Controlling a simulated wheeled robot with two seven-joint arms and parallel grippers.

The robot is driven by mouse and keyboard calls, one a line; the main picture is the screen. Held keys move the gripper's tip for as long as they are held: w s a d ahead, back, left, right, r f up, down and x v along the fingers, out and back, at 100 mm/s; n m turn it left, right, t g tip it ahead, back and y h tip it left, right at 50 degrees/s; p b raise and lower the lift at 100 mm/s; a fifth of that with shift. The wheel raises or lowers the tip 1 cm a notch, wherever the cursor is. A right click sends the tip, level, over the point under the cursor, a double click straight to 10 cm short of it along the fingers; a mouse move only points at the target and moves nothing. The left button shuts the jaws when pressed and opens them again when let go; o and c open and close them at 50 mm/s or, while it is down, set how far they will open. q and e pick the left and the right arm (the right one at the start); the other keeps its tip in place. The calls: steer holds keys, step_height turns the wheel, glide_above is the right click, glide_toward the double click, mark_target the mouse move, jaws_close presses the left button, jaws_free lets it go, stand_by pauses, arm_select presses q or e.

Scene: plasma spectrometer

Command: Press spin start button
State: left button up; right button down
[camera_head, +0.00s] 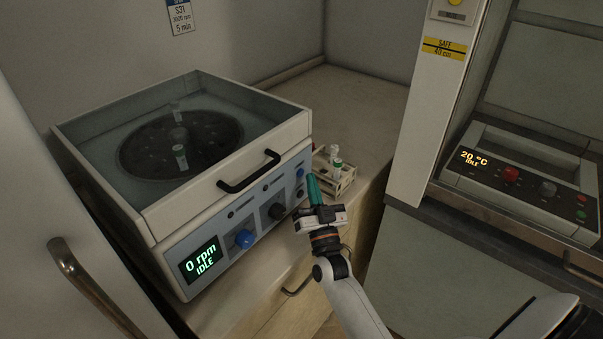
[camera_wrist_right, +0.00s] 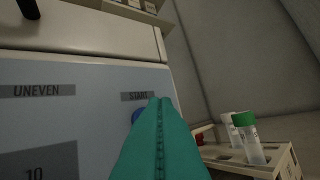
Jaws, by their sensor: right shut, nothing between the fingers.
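The centrifuge (camera_head: 170,228) stands on the bench at left with its clear lid down. Its display (camera_head: 202,259) reads 0 rpm IDLE. The blue start button (camera_head: 299,172) is at the right end of the front panel. In the right wrist view the START label (camera_wrist_right: 138,96) shows above the blue button (camera_wrist_right: 135,116), which is partly hidden by my fingers. My right gripper (camera_head: 312,180) is shut and empty, its teal fingertips (camera_wrist_right: 160,105) close to the button. I cannot tell if they touch. My left gripper is not in view.
A tube rack (camera_head: 345,182) with capped tubes stands just right of the centrifuge, close to my right gripper. The lid's black handle (camera_head: 249,172) juts out above the panel. A blue knob (camera_head: 244,239) and a black knob (camera_head: 277,211) stick out left of my fingers.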

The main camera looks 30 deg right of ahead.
steer(key=shift+w+a, duration=0.1)
steer(key=shift+w, duration=0.1)
steer(key=shift+w+a, duration=0.1)
steer(key=shift+w, duration=0.1)
